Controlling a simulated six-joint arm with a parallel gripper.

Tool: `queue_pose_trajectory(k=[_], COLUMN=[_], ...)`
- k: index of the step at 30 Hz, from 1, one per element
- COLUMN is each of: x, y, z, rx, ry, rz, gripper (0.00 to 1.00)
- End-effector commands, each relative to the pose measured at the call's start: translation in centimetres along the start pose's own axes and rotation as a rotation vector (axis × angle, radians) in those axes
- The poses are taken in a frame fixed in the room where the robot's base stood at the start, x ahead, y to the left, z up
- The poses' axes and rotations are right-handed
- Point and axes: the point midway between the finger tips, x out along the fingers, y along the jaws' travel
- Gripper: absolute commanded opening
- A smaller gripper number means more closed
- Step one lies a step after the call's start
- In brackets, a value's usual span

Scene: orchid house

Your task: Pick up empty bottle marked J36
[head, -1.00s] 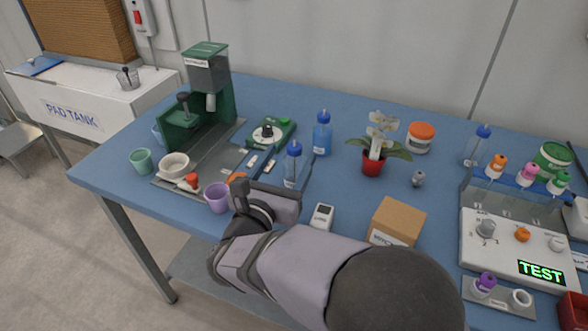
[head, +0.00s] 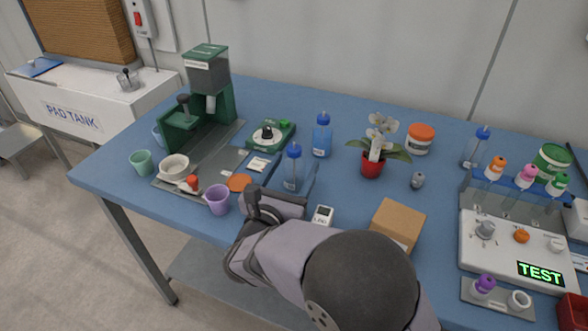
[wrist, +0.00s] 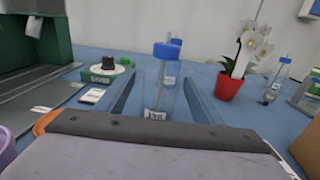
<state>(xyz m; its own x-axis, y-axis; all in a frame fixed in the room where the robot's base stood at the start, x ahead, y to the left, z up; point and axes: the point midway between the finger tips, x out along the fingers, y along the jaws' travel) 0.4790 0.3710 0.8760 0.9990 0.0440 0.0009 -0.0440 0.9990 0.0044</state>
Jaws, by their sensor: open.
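The bottle marked J36 (wrist: 160,96) is clear with a blue cap and stands upright in the middle of the wrist view. Its label faces me, low on the body, partly cut off by my gripper's body. In the head view the same bottle (head: 291,174) stands near the front middle of the table. My gripper (wrist: 162,73) is open, with one long blue-grey finger on each side of the bottle. In the wrist view, a gap shows between each finger and the bottle. It also shows in the head view (head: 296,162).
A bottle of blue liquid (head: 322,137) stands behind. A potted orchid (head: 372,163), another clear blue-capped bottle (head: 476,150) and a cardboard box (head: 398,222) are to the right. A purple cup (head: 217,201), orange disc (head: 239,183) and green machine (head: 209,80) are to the left.

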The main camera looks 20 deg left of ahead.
Motion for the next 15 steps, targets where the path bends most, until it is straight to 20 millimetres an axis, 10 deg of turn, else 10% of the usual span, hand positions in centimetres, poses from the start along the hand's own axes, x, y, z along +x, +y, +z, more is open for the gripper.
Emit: queue_pose_trajectory(k=[15], x=[4.2], y=[-0.1], z=[0.0], rx=[-0.001], ry=[0.0], rz=[0.0], gripper=[0.62])
